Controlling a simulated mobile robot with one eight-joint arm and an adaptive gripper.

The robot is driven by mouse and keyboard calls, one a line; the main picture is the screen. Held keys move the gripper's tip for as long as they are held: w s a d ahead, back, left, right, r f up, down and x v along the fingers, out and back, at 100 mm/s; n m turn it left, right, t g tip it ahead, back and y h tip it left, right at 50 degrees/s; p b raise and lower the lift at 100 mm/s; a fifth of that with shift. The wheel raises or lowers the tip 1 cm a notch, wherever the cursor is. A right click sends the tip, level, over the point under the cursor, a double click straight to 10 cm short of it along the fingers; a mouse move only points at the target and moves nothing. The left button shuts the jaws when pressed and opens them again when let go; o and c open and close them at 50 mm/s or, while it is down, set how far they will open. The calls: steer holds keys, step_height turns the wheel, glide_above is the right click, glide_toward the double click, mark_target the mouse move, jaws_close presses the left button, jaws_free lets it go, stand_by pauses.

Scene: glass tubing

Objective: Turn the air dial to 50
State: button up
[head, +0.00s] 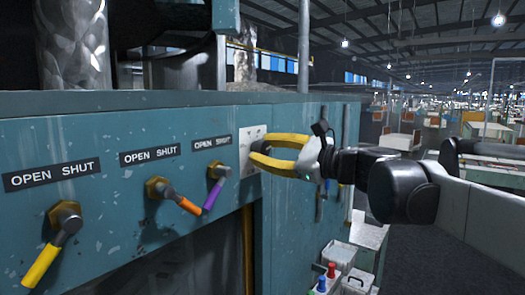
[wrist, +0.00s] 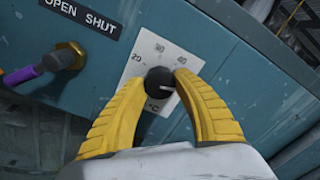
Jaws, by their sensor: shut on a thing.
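The dial (wrist: 160,80) is a round black knob with a pale pointer line, set on a white scale plate (wrist: 152,45) marked with small numbers and °C. In the wrist view the pointer line lies toward the right side of the knob. The numbers are partly blurred, and the fingers cover part of the scale. My gripper (wrist: 161,79) has its two yellow fingers shut on the knob from both sides. In the head view my gripper (head: 254,153) reaches the plate (head: 248,136) from the right, and the fingers mostly hide the knob.
Three valve handles with OPEN SHUT labels line the teal panel: yellow (head: 43,263), orange (head: 187,205) and purple (head: 212,195). The purple one (wrist: 22,74) is left of my fingers in the wrist view. Red (head: 331,270) and blue (head: 321,284) items stand below, beside grey bins (head: 340,255).

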steer(key=o, duration=1.2)
steer(key=v, duration=1.2)
steer(key=shift+a, duration=0.1)
